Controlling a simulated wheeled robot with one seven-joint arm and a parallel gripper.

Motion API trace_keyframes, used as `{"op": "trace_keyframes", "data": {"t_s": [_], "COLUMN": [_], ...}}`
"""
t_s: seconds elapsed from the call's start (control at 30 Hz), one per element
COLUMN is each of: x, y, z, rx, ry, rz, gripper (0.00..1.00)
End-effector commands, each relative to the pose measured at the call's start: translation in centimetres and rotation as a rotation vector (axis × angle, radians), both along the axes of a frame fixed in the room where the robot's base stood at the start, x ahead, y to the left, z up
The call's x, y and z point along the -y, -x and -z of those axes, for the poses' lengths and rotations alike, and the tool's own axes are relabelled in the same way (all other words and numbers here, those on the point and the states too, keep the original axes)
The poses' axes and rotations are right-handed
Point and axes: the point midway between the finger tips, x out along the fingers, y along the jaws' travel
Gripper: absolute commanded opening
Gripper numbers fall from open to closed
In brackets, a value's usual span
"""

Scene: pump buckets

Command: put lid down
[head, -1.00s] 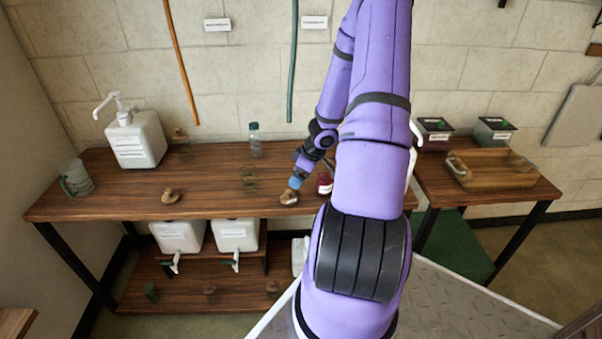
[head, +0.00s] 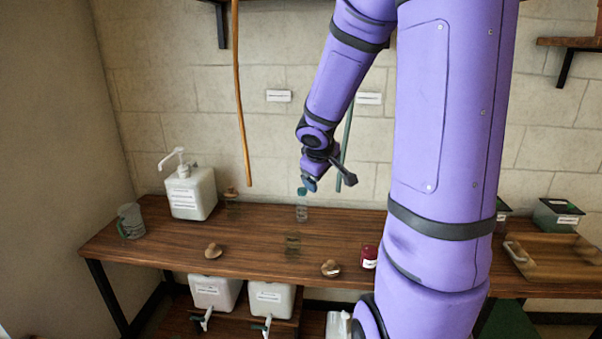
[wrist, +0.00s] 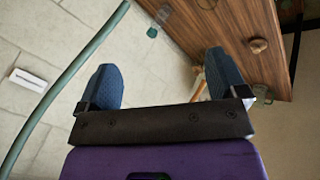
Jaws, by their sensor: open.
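Small round wooden lid-like pieces sit on the wooden table (head: 130,243). One (head: 330,267) is near the front edge, beside a red jar (head: 369,257); another (head: 213,251) is further left. I cannot tell which is the task's lid. My gripper (head: 310,185) is raised above the table's back part, in front of the wall. In the wrist view its blue fingers (wrist: 165,82) stand wide apart with nothing between them. A wooden piece (wrist: 258,45) shows on the tabletop beyond the right finger.
A clear bottle with a green cap (head: 302,207) stands below my gripper. A white pump jug (head: 190,192) and a mug (head: 131,221) are at left. An orange hose (head: 242,100) and a green hose (head: 346,140) hang before the wall. White containers (head: 271,298) sit beneath.

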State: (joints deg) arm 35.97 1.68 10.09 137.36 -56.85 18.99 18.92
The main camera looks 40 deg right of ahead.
Motion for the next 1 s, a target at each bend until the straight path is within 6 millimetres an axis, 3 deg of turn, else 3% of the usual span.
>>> {"op": "trace_keyframes", "data": {"t_s": [0.1, 0.4, 0.7, 0.83, 1.0], "x": [-3.4, -12.0, -20.2, -22.5, -23.8], "y": [1.3, 6.8, 14.0, 16.3, 17.8], "z": [-3.7, -9.8, -12.6, -13.1, -13.3], "rx": [0.038, 0.112, 0.148, 0.146, 0.139], "ry": [0.007, -0.105, -0.352, -0.446, -0.505], "rz": [0.037, 0.099, 0.054, 0.017, -0.009], "gripper": [0.91, 0.91, 0.91, 0.91, 0.91]}}
